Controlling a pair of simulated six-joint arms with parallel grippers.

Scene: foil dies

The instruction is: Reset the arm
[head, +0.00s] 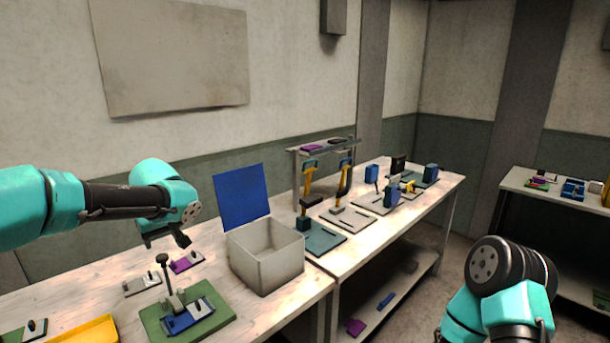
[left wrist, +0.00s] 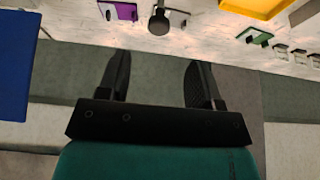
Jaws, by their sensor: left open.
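My left gripper (head: 166,240) hangs over the near table at the left, in front of the wall. It is open, with nothing between its fingers. In the left wrist view its two dark fingers (left wrist: 158,62) stand apart, with bare wall and floor tones behind them. Below it in the head view is a green base (head: 222,312) with a blue and grey die and an upright black-knobbed lever; the gripper is clear of it. My right arm shows only as a turquoise and dark link at the lower right; its gripper is out of view.
A grey box (head: 268,262) with a raised blue lid (head: 242,196) stands right of my left gripper. Purple (head: 187,261) and grey (head: 141,285) small dies and a yellow tray (head: 88,331) lie nearby. Clamp presses (head: 306,222) stand on the farther table. A side shelf (head: 545,190) is at right.

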